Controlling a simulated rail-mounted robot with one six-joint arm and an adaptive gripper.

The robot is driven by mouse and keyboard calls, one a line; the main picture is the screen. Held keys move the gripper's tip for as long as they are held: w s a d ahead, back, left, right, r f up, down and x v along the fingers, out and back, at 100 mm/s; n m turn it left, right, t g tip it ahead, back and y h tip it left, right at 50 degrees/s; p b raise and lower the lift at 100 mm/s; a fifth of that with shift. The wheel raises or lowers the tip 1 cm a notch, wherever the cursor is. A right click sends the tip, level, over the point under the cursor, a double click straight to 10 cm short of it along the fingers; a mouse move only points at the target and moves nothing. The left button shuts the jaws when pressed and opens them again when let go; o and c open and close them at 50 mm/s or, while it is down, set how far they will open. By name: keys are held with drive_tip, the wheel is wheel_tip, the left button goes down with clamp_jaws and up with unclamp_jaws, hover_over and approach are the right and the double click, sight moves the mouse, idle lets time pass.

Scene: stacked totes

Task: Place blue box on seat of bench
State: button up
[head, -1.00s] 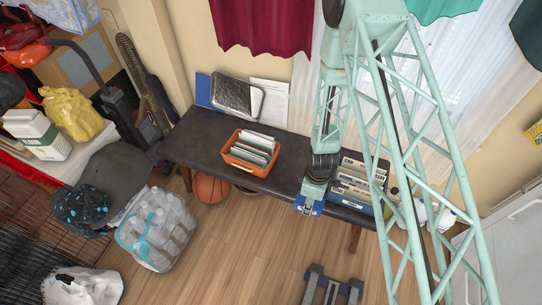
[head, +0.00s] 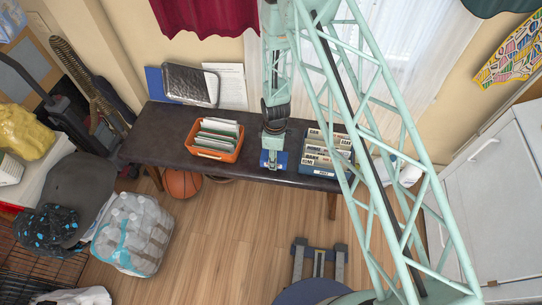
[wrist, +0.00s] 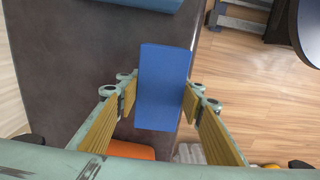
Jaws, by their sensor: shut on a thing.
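The blue box (wrist: 163,88) is between the two yellow-padded fingers of my gripper (wrist: 157,98) in the wrist view. In the head view my gripper (head: 273,157) and the blue box (head: 282,161) are over the front part of the dark brown bench (head: 166,133). They are between the orange bin and the blue crate. My gripper is shut on the box. I cannot tell whether the underside of the box touches the bench seat. The bench seat also shows in the wrist view (wrist: 90,60).
An orange bin (head: 213,154) of files stands left of my gripper, and a blue crate (head: 318,171) of files stands right. A silver tray (head: 190,84) is at the back. A basketball (head: 183,184) and bottle pack (head: 130,240) are on the floor. The bench's left end is clear.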

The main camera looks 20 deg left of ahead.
drive_tip(key=shift+w+a+f, duration=0.15)
drive_tip(key=shift+w+a, duration=0.5)
drive_tip(key=shift+w, duration=0.35)
drive_tip(key=shift+w+a+f, duration=0.1)
drive_tip(key=shift+w+a, duration=0.55)
drive_tip(key=shift+w, duration=0.3)
drive_tip(key=shift+f, duration=0.1)
drive_tip(key=shift+f+b, duration=0.6)
drive_tip(key=shift+f, duration=1.05)
drive_tip(key=shift+f, duration=0.2)
drive_tip(key=o, duration=0.9)
drive_tip(key=shift+r, duration=0.2)
drive_tip(key=shift+r+p, duration=0.95)
drive_tip(key=shift+r, duration=5.05)
